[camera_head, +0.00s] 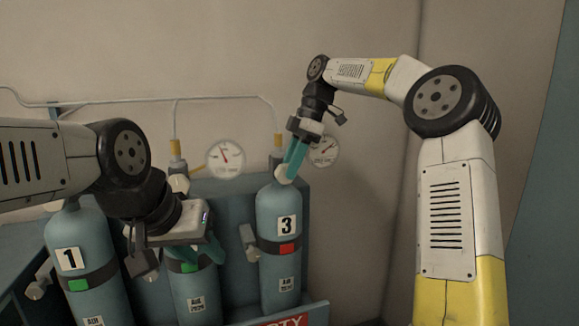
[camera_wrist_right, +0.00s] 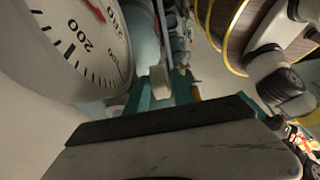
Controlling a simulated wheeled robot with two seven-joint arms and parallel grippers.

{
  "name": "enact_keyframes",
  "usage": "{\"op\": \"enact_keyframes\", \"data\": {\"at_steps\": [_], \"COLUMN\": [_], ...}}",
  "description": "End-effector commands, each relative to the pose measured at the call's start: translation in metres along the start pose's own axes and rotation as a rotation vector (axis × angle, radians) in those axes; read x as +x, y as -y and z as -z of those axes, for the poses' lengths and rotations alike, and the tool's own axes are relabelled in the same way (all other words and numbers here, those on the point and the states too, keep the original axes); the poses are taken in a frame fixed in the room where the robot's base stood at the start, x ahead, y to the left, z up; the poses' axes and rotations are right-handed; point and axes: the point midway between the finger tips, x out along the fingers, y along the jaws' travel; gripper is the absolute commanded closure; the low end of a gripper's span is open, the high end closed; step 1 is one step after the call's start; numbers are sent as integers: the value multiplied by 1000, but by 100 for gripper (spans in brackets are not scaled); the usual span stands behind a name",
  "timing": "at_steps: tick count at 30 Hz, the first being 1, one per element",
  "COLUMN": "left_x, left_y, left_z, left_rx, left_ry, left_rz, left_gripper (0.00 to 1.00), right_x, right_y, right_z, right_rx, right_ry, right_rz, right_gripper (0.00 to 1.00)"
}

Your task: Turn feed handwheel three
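Cylinder three (camera_head: 279,215) stands at the right of the rack, upright, with a "3" label and a red tag. Its pale feed handwheel (camera_head: 283,174) is at the top, partly covered by my right gripper (camera_head: 291,160). The teal fingers point down at it, close together. In the right wrist view the pale handwheel (camera_wrist_right: 160,82) sits between the fingers of the right gripper (camera_wrist_right: 162,86), with no clear gap on either side. My left gripper (camera_head: 172,247) is in front of the middle cylinder, its teal fingers wide apart and apparently empty.
Cylinder one (camera_head: 92,238) and the middle cylinder (camera_head: 196,292) stand to the left. A gauge (camera_head: 225,159) is left of handwheel three and another gauge (camera_head: 324,151) close to its right. A pipe (camera_head: 225,98) runs along the wall.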

Motion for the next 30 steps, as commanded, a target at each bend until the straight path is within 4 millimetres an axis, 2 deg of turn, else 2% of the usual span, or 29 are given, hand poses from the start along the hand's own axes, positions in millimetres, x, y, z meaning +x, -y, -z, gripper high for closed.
{"op": "enact_keyframes", "data": {"at_steps": [5, 10, 20, 30], "left_x": [0, 0, 0, 0], "left_y": [0, 0, 0, 0], "left_z": [0, 0, 0, 0], "left_rx": [0, 0, 0, 0], "left_ry": [0, 0, 0, 0], "left_rz": [0, 0, 0, 0], "left_gripper": [64, 64, 64, 64], "right_x": [0, 0, 0, -1], "right_y": [0, 0, 0, 0], "right_z": [0, 0, 1, 8], "right_rx": [0, 0, -1, -4], "right_ry": [0, 0, 22, 210], "right_rz": [-1, -1, -1, -2], "right_gripper": [71, 100, 100, 100]}}
